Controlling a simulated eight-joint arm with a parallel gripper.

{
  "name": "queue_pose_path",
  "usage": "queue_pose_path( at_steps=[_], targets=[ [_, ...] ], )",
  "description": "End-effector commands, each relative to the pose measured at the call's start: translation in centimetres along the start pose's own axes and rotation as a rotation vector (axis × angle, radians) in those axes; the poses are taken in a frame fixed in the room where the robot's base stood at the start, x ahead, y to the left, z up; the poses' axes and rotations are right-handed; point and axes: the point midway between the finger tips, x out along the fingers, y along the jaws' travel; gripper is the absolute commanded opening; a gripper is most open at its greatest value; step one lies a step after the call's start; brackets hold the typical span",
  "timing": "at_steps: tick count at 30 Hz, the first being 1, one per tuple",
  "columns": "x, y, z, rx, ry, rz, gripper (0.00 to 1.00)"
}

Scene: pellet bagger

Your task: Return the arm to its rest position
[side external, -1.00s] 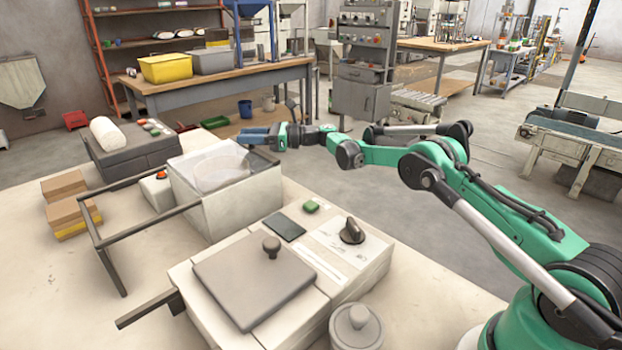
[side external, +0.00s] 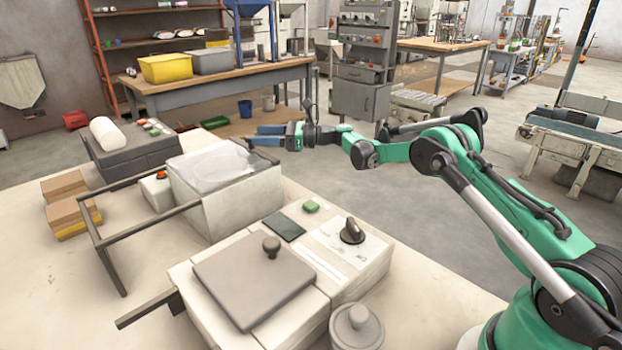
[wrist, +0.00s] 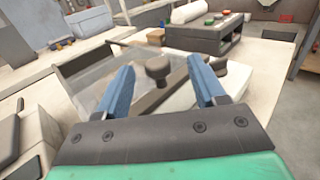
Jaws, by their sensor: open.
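My gripper (side external: 266,135) is open, with nothing between its blue fingers. In the side view it is up in the air, just right of and above the white bin of the bagger (side external: 240,205), apart from it. In the wrist view my gripper (wrist: 165,88) points over the bin, and a dark knob (wrist: 158,70) shows between the fingers from this angle. My green arm reaches in from the right of the side view, its forearm about level.
A grey lid with a knob (side external: 255,280) lies on the white machine housing, beside a dark dial (side external: 352,231). A dark metal frame (side external: 110,240) stands left of the bin. A small lidded pot (side external: 356,328) is at the front. Open floor lies behind my arm.

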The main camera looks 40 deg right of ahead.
Motion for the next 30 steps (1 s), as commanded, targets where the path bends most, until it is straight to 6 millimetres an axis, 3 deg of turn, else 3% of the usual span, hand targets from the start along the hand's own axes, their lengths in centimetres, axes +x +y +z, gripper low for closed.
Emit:
queue_pose_path(
  at_steps=[3,7,19,23,30],
  targets=[
    [-1.7,-0.1,0.0,0.0,0.0,-0.003,0.63],
    [-2.6,-0.1,0.0,0.0,0.0,-0.003,0.63],
    [-2.2,0.5,0.5,-0.046,0.033,0.005,0.63],
    [-1.3,2.2,1.9,-0.205,0.139,0.03,0.63],
    [-1.1,8.4,4.6,-0.69,0.418,0.161,0.63]
  ],
)
